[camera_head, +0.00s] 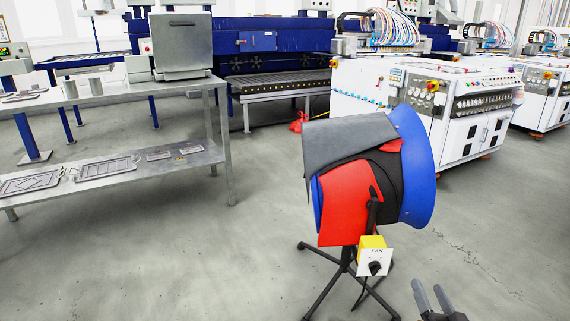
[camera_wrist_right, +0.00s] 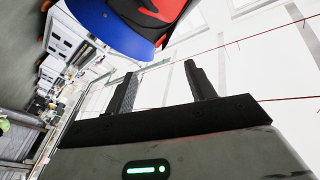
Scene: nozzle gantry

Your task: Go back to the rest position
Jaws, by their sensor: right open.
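My right gripper (camera_head: 432,300) shows at the bottom right of the head view, low and to the right of the fan stand. Its two fingers are apart with nothing between them. In the right wrist view my right gripper (camera_wrist_right: 160,90) is also open and empty, with part of the blue and red fan thing above its fingers. My left gripper is not in the head view.
A fan (camera_head: 345,205) with red, blue and grey covers stands on a black tripod, with a yellow control box (camera_head: 372,248). A metal table (camera_head: 110,91) with a lower shelf stands left. White machines (camera_head: 440,110) stand behind. Grey floor at left front is clear.

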